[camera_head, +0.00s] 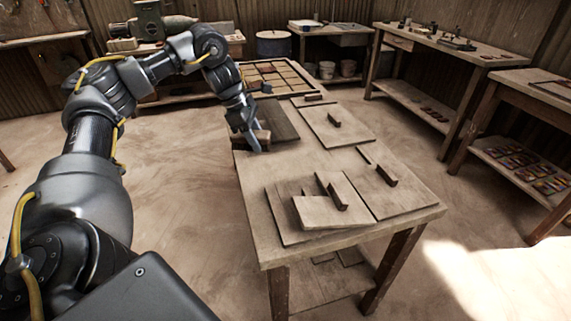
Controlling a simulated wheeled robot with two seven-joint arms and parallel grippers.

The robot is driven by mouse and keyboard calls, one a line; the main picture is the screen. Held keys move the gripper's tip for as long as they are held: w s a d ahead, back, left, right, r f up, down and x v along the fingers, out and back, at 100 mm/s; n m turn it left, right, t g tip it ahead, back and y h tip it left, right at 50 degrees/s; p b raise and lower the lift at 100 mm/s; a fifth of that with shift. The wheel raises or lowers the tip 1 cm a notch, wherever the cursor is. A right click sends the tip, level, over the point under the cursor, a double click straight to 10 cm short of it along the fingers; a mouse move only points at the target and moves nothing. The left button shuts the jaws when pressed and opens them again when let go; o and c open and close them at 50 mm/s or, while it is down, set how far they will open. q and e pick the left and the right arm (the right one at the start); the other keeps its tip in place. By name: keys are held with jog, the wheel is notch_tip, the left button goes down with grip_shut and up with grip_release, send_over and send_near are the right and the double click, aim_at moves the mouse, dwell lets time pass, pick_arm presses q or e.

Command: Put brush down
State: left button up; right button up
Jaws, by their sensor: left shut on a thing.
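My left gripper (250,138) reaches over the far left part of the wooden table (252,205), pointing down. It is shut on a small brown wooden thing, likely the brush (264,136), partly hidden by the fingers. The brush is at or just above a dark board (284,122) lying on the table's left edge; I cannot tell whether it touches. My right gripper is not in view.
Flat boards with upright wooden handles lie on the table, one at the back (345,131) and others at the front (311,214). A gridded tray (277,78) stands behind. Workbenches (440,45) line the right side. The floor at left is clear.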

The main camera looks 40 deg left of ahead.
pick_arm(q)
jog(key=w, duration=0.1)
jog(key=w+d+f, duration=0.1)
jog(key=w, duration=0.1)
jog(key=shift+w+d+f, duration=0.2)
jog(key=shift+f, duration=0.1)
send_over(290, 167)
jog(key=s+a, duration=0.1)
jog(key=s, duration=0.1)
jog(key=f, duration=0.5)
jog(key=shift+w+a+f+p, duration=0.15)
jog(key=shift+a+f+p, duration=0.05)
jog(key=shift+p, duration=0.1)
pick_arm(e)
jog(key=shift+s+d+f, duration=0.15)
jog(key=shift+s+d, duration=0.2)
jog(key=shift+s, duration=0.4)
pick_arm(q)
jog(key=f, duration=0.3)
jog(key=shift+w+d+f, duration=0.1)
jog(key=shift+w, duration=0.25)
jog(key=shift+f, duration=0.35)
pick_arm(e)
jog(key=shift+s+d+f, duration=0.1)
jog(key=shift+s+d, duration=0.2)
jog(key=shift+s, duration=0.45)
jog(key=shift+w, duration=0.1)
